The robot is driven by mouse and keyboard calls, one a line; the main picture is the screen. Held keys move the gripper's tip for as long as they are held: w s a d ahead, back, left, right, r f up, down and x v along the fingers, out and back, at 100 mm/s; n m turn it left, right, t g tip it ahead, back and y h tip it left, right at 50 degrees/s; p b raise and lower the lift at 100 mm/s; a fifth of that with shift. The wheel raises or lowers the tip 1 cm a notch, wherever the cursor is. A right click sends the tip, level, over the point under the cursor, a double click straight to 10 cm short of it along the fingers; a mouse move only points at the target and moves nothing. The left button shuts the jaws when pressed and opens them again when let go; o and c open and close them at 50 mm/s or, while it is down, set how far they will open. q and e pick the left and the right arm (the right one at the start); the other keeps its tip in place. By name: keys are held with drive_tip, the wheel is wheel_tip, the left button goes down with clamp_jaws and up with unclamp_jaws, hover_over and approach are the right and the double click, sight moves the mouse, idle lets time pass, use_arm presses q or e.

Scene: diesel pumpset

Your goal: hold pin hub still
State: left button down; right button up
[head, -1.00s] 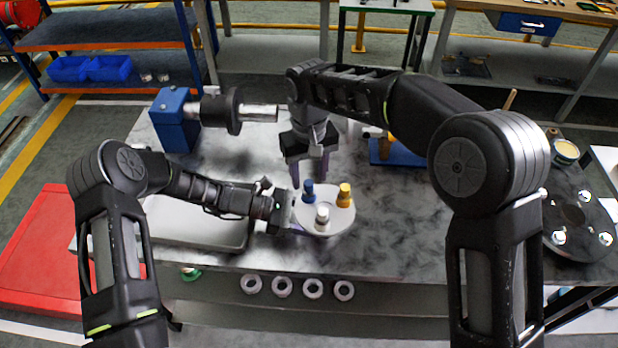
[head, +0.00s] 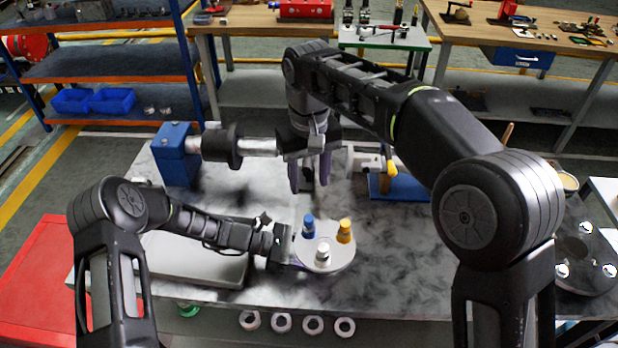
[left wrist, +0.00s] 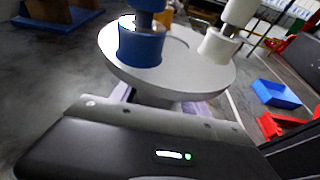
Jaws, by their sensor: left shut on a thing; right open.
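The pin hub (head: 340,262) is a pale round disc carrying a blue, a yellow and a white pin, over the front middle of the bench. It also fills the upper part of the left wrist view (left wrist: 200,72). My left gripper (head: 292,262) is shut on the hub from the left; its lavender fingers show below the disc in the left wrist view, where the grip itself is partly hidden. My right gripper (head: 309,180) is open and empty, its fingers pointing down behind the hub, apart from the blue pin (head: 308,227).
A blue motor block (head: 175,155) with a dark coupling and shaft (head: 260,147) stands behind left. A blue stand (head: 395,188) is behind right. Several white rings (head: 281,323) line the front. A dark disc (head: 585,258) lies at right. Bench right of the hub is clear.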

use_arm(q)
drive_tip(key=shift+c, duration=2.3)
unclamp_jaws()
drive_tip(key=v, duration=1.2)
